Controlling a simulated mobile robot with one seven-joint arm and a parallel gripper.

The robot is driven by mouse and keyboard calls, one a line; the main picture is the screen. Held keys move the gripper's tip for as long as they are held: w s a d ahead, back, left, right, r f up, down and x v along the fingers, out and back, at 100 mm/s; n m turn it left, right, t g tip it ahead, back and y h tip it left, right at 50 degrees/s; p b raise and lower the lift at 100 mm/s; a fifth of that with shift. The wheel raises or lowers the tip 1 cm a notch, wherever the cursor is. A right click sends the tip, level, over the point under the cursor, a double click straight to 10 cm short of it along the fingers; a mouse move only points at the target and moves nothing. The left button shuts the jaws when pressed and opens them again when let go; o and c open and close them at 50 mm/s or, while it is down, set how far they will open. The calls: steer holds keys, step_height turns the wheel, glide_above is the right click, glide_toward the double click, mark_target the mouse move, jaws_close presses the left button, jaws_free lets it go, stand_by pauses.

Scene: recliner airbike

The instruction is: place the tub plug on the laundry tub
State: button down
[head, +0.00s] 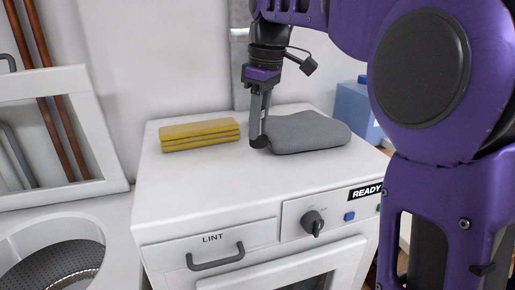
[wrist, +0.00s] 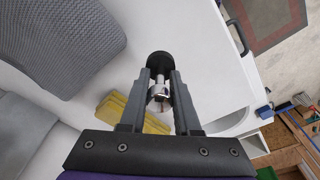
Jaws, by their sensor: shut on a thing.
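My gripper (head: 260,132) is shut on the tub plug, above the top of a white machine. The plug's black round head (head: 259,142) shows at the fingertips. In the wrist view the black plug head (wrist: 159,63) sticks out past the fingers, and its metal part (wrist: 159,93) sits between the two fingers of my gripper (wrist: 160,80). From the head view I cannot tell whether the plug touches the surface below. I cannot make out a laundry tub for certain in either view.
The white machine (head: 200,205) has a lint drawer and a knob. A yellow folded stack (head: 200,134) lies left of my gripper, and a grey folded cloth (head: 308,132) lies close right. A perforated drum (head: 55,265) is at lower left.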

mark_target(260, 137)
steer(key=shift+f+b, duration=0.5)
steer(key=shift+f, duration=2.35)
steer(key=shift+f, duration=0.15)
steer(key=c, duration=0.6)
jaws_free()
